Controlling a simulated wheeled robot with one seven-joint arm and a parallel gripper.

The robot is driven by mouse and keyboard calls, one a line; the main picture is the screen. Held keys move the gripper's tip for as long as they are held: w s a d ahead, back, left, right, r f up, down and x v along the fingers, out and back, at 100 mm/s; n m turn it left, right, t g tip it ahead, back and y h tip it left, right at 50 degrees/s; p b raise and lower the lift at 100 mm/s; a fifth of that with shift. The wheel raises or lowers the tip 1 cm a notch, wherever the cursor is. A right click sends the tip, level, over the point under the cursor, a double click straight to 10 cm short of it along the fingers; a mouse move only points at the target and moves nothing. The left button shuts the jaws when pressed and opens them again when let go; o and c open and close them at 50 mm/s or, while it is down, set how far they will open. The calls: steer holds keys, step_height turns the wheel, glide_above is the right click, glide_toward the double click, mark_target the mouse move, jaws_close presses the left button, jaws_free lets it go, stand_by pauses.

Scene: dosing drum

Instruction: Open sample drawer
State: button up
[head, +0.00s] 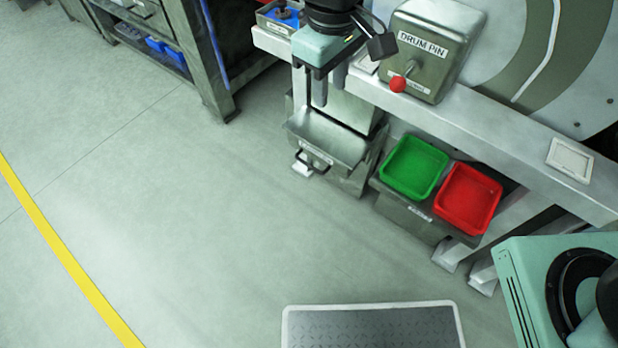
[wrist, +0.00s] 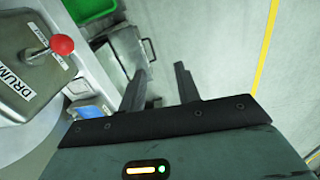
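The sample drawer (head: 330,137) is a grey metal unit low under the bench, with a label and a bar handle (head: 312,162) on its front. I cannot tell how far it is pulled out. In the wrist view the drawer (wrist: 128,50) and its handle (wrist: 149,49) show beyond the fingers, near the top middle. My gripper (head: 328,92) points down above and behind the drawer front, apart from the handle. In the wrist view my gripper (wrist: 160,84) has its two dark fingers spread, with nothing between them.
Green (head: 414,167) and red (head: 467,198) trays stand right of the drawer. The floor in front is clear up to a grey mat (head: 372,328).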

steer(key=t+h+b, duration=0.1)
steer(key=b, duration=1.4)
glide_toward(310, 165)
steer(key=shift+n, duration=0.4)
steer(key=f+b, duration=0.4)
steer(key=f, duration=0.1)
steer(key=w+d+f+b, duration=0.1)
steer(key=f+b, duration=0.1)
steer(key=shift+f, duration=0.35)
jaws_close()
